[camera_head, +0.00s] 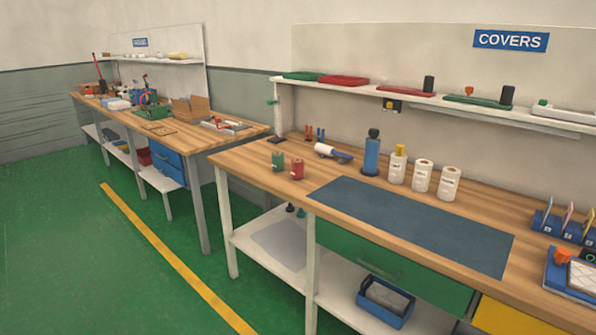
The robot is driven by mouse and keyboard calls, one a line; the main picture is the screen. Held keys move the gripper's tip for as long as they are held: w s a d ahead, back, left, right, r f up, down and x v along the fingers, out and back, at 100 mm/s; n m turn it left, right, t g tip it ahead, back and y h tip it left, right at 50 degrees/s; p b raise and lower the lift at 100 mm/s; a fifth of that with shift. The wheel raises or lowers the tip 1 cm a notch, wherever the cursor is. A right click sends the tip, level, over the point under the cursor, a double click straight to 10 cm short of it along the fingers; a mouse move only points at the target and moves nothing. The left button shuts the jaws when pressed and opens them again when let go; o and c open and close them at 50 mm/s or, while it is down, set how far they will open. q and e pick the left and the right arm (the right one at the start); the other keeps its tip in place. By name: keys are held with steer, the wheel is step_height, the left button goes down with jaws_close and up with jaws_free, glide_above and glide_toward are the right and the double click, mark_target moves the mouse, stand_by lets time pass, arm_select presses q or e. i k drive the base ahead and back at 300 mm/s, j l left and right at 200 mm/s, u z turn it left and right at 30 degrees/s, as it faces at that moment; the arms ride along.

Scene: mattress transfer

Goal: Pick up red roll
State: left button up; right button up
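A small red roll (297,169) stands upright on the wooden workbench (240,166), near its left front edge. A green roll (278,161) of similar size stands just to its left, with a small gap between them. Neither of my grippers shows in the head view, and nothing touches the red roll.
A dark blue mat (415,225) lies right of the rolls. A shelf (440,103) overhangs the back. Green floor (80,240) is clear at left.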

mark_target(297, 165)
steer(key=i+z, duration=0.1)
steer(key=z, duration=0.5)
steer(key=i+j+z, duration=0.45)
steer(key=j, duration=0.15)
steer(key=i+j+z, duration=0.2)
steer(key=k+j, duration=0.1)
